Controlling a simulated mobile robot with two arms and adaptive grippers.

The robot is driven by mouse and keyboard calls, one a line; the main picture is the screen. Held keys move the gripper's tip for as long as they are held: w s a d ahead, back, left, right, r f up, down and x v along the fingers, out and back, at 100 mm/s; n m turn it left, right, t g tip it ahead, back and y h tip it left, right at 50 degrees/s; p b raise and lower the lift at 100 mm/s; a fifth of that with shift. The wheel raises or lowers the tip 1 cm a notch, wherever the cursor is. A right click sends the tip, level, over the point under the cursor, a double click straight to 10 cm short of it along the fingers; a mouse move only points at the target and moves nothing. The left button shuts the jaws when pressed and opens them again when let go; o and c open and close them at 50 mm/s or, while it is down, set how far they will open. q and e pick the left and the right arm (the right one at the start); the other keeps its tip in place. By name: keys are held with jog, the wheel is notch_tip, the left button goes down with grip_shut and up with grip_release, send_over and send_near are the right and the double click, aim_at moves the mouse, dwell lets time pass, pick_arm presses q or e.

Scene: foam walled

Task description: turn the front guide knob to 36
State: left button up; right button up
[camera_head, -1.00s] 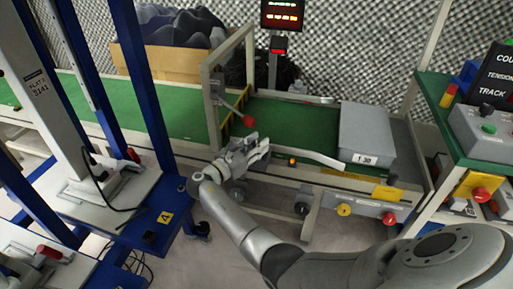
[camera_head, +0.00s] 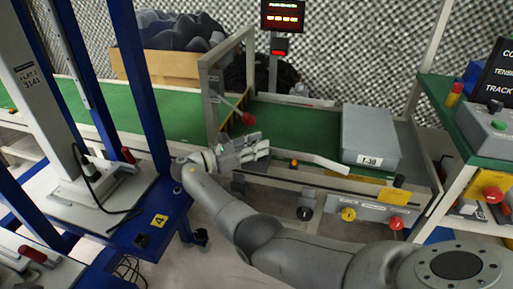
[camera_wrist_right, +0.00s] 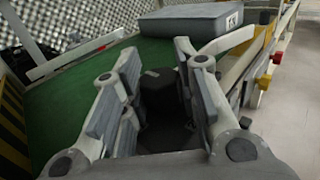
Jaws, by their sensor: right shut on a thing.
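My right gripper (camera_head: 262,149) is at the near edge of the green conveyor, reached over from the front. In the right wrist view its two grey fingers (camera_wrist_right: 165,70) stand on either side of a dark, round-topped knob (camera_wrist_right: 158,84), and the gripper is shut on it. The knob's lower part lies in shadow, and no scale or number on it can be read. In the head view the fingers hide the knob. A curved pale guide rail (camera_head: 318,160) runs to the right from the gripper. My left gripper is not in view.
Black (camera_head: 304,213), yellow (camera_head: 348,214) and red (camera_head: 396,223) knobs line the front. A red-tipped lever (camera_head: 248,119) stands behind the gripper. A blue-framed machine (camera_head: 150,235) stands at left.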

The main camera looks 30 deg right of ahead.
dwell(0.3)
jog(key=o, duration=1)
jog(key=shift+w+a, duration=0.15)
jog(key=shift+a, duration=1.7)
jog(key=shift+w+a, duration=0.15)
jog(key=shift+a, duration=1.7)
